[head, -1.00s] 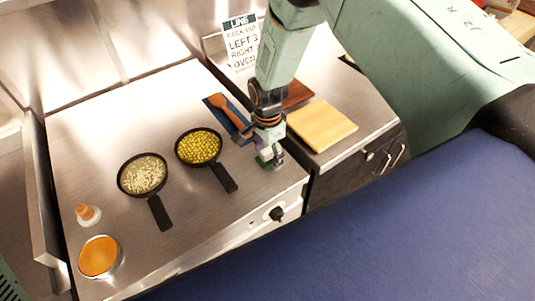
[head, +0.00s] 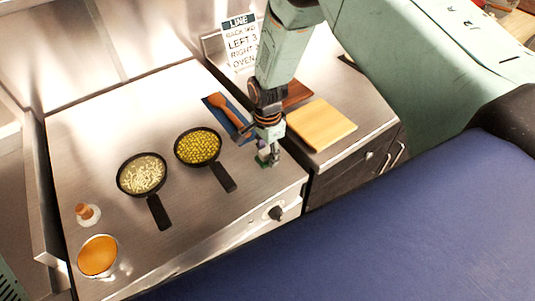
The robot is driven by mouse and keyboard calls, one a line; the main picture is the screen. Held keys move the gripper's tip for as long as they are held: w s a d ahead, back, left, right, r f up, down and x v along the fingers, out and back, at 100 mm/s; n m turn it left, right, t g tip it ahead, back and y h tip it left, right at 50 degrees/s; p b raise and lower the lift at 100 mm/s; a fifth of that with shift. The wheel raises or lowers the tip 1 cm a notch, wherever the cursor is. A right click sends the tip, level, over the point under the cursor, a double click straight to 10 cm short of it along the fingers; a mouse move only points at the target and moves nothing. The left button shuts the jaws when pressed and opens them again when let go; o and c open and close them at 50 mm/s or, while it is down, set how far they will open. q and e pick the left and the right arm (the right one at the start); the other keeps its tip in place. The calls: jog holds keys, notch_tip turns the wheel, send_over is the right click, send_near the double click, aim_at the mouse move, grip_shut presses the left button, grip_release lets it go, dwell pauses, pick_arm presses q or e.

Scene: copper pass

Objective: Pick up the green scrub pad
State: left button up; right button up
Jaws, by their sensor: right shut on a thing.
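The green scrub pad (head: 263,163) is a small green patch at the tips of my right gripper (head: 267,158), near the front right of the steel cooktop. My right gripper points down and is shut on the pad. The fingers hide most of the pad, and I cannot tell whether it still touches the steel. My left gripper is not in view.
Left of the gripper are a pan of yellow-green pieces (head: 198,146) and a pan of pale pieces (head: 142,174), handles toward the front. A cutting board (head: 321,124) lies right.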

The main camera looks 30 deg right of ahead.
aim_at(267, 150)
jog(key=shift+w+r, duration=0.1)
jog(key=shift+r, duration=0.35)
notch_tip(267, 150, up, 9)
jog(key=shift+r+b, duration=0.1)
jog(key=shift+b, duration=0.4)
jog(key=o, duration=0.5)
jog(key=c, duration=0.4)
jog(key=shift+a, duration=0.1)
